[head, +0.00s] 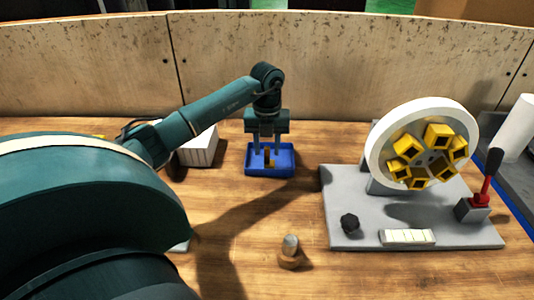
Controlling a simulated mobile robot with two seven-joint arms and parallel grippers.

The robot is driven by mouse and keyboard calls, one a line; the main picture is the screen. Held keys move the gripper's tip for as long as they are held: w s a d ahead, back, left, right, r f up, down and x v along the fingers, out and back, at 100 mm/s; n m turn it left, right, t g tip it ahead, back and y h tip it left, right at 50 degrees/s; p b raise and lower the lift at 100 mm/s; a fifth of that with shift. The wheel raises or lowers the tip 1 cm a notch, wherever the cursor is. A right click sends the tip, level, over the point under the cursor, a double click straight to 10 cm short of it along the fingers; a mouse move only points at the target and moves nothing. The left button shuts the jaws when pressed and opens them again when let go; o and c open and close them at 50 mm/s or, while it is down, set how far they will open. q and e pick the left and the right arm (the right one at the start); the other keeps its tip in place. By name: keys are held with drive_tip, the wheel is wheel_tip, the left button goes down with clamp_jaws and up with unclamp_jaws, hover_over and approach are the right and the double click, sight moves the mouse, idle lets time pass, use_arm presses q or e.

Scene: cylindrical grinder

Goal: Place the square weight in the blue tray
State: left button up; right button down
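The blue tray (253,171) sits on the wooden table near the centre of the head view. My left gripper (267,144) points down over the tray. Its two fingers are spread apart, with the block below and between their tips; I see no finger touching it. Whether the block rests fully on the tray floor is hard to tell. My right gripper is not in view.
A grey base (350,190) at the right carries a white wheel (377,152) with several yellow square pieces. A white box (199,148) is left of the tray.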

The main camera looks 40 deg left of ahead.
sight(267, 148)
use_arm(q)
wheel_tip(267, 148, up, 9)
drive_tip(key=shift+r+b, duration=0.15)
drive_tip(key=shift+b, duration=0.15)
idle(0.5)
